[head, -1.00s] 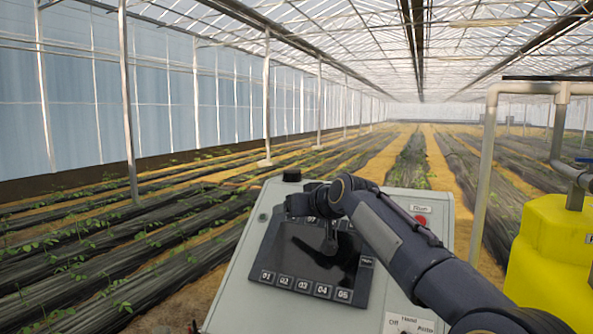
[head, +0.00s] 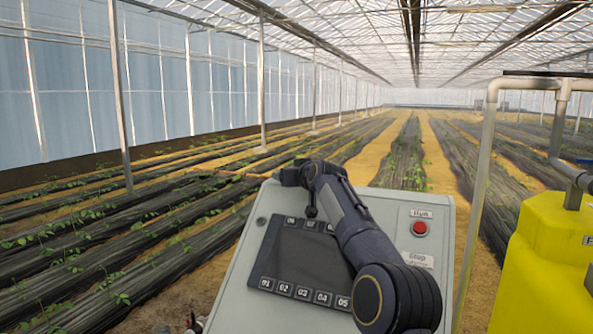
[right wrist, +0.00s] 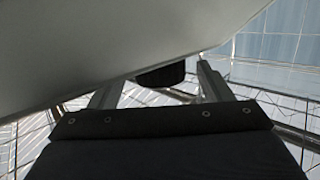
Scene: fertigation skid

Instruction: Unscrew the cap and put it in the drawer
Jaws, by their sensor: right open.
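The black cap (right wrist: 163,73) shows in the right wrist view, dark and partly cut off by the grey surface above it. My right gripper (right wrist: 160,88) is open, with one finger on each side of the cap in that picture; I cannot tell whether they touch it. In the head view the right arm reaches in from the lower right, and its wrist covers the top left corner of the grey control box (head: 405,202), where the cap is hidden. My left gripper is not in view. No drawer can be made out.
The box's sloped face carries a dark screen (head: 305,262) with numbered buttons and a red button (head: 420,228). A yellow tank (head: 545,265) and grey pipes (head: 480,180) stand at the right. Crop rows (head: 90,235) lie beyond.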

